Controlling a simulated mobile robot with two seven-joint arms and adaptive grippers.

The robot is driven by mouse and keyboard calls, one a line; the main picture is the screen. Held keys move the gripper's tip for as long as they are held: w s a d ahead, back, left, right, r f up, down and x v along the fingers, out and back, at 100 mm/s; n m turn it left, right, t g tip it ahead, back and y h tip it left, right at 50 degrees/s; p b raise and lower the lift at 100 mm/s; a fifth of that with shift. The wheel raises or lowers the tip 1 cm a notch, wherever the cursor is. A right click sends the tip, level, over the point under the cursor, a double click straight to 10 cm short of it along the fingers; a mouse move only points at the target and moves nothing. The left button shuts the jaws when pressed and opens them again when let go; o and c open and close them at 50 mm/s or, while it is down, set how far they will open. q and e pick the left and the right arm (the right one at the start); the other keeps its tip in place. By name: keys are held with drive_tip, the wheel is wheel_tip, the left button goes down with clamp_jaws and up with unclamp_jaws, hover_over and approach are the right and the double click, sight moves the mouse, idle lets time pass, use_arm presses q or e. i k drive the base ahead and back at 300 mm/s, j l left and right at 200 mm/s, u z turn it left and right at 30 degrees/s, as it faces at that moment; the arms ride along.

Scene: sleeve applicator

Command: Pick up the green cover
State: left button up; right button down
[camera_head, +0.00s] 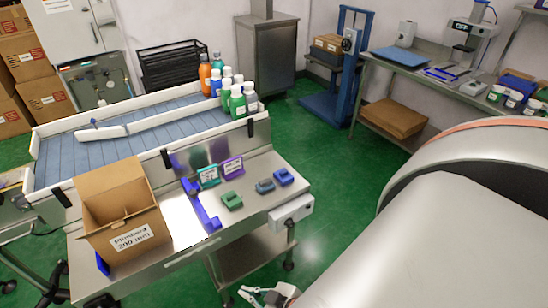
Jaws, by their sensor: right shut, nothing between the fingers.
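The green cover (231,199) is a small dark green block lying on the steel worktable (258,175), left of a grey-blue cover (265,186) and a blue cover (284,177). My right gripper (262,297) is at the bottom edge of the view, partly cut off. It is shut and empty, in front of the table and well apart from the green cover. My left gripper is not in view.
An open cardboard box (118,212) stands on the table's left. A blue bracket (202,207) and two small label signs (209,175) stand near the green cover. Several bottles (237,101) stand behind on the conveyor (62,155). A white control box (290,213) hangs at the table's front right.

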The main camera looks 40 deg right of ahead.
sight(231, 200)
drive_tip(key=z, duration=0.95)
drive_tip(key=i+l+u, duration=0.4)
drive_tip(key=l, duration=0.55)
drive_tip(key=i+l+u, duration=0.1)
drive_tip(key=l+u, duration=0.35)
drive_tip(key=l, duration=0.55)
drive_tip(key=l+u, duration=0.4)
drive_tip(key=l, duration=0.65)
